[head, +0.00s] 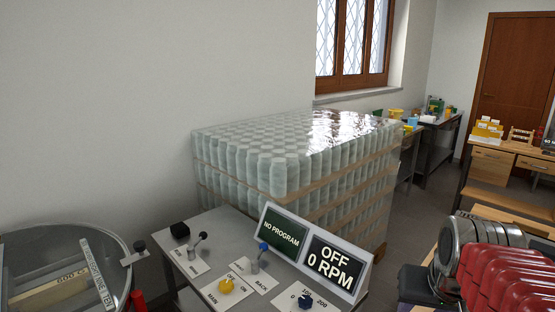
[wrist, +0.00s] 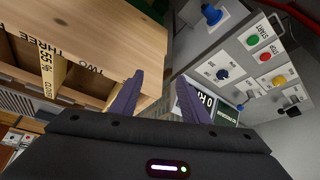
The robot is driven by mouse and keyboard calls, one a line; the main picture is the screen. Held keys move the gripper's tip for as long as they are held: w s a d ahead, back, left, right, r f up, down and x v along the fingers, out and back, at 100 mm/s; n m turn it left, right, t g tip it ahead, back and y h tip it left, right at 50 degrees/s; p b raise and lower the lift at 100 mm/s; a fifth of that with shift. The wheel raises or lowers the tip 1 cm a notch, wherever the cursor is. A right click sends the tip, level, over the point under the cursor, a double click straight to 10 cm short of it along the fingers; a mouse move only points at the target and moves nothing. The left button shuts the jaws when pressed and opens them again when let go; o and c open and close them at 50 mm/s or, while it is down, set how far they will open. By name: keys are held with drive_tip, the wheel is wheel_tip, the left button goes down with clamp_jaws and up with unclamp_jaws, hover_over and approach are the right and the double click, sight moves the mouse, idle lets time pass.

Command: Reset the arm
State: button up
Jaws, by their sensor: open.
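My gripper (wrist: 160,77) shows in the wrist view with its two purple fingers apart and nothing between them. It is not visible in the head view. In the wrist view, a wooden rack (wrist: 105,30) marked TWO and THREE lies to the left of the fingers. A grey control panel (wrist: 237,50) with green, red and yellow buttons lies to their right. Part of a dark display (wrist: 224,113) shows beside the right finger.
In the head view, a control desk (head: 225,265) has displays reading NO PROGRAM and OFF 0 RPM (head: 335,262). A wrapped stack of jars (head: 290,180) stands behind it. A round vessel (head: 125,245) is at lower left. Red ridged things (head: 510,275) crowd the lower right.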

drive_tip(key=s+a+f+n+y, duration=0.1)
drive_tip(key=s+a+n, duration=0.1)
drive_tip(key=a, duration=0.4)
drive_tip(key=s+a+f+n, duration=0.2)
drive_tip(key=s+a, duration=0.2)
drive_tip(key=a, duration=0.3)
drive_tip(key=shift+s+t+y, duration=0.2)
drive_tip(key=shift+t+y, duration=0.2)
